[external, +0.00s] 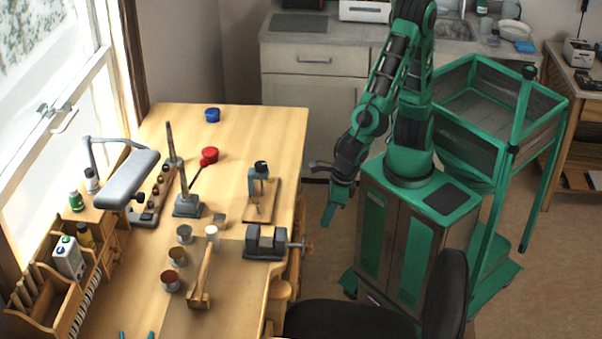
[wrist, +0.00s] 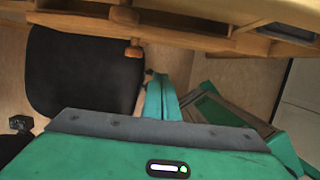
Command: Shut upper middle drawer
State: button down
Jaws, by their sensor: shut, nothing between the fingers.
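My gripper (external: 329,212) hangs in front of my base, pointing down, to the right of the workbench and apart from it. Its fingers are together with nothing between them; they show in the wrist view (wrist: 164,98) as two green strips side by side. The wooden workbench (external: 262,125) shows its top and right edge in the external view. Its drawer fronts are mostly hidden there. In the wrist view, wooden bench parts (wrist: 180,30) run along the top. I cannot tell which of them is the upper middle drawer or how far it is open.
A black chair (external: 350,320) stands close to the bench; its seat shows in the wrist view (wrist: 85,75). A vise (external: 265,243) with a protruding handle sits at the bench edge. White cabinets (external: 312,88) stand behind. Some floor between bench and base is clear.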

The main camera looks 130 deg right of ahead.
notch_tip(320, 180, up, 4)
jog(key=r, duration=0.1)
jog(key=w+a+f+t+h, duration=0.1)
jog(key=w+a, duration=0.8)
jog(key=a, duration=0.4)
jog(key=w+d+f, duration=0.5)
jog(key=f, duration=0.4)
jog(key=shift+w+d, duration=0.15)
jog(key=shift+d, duration=0.1)
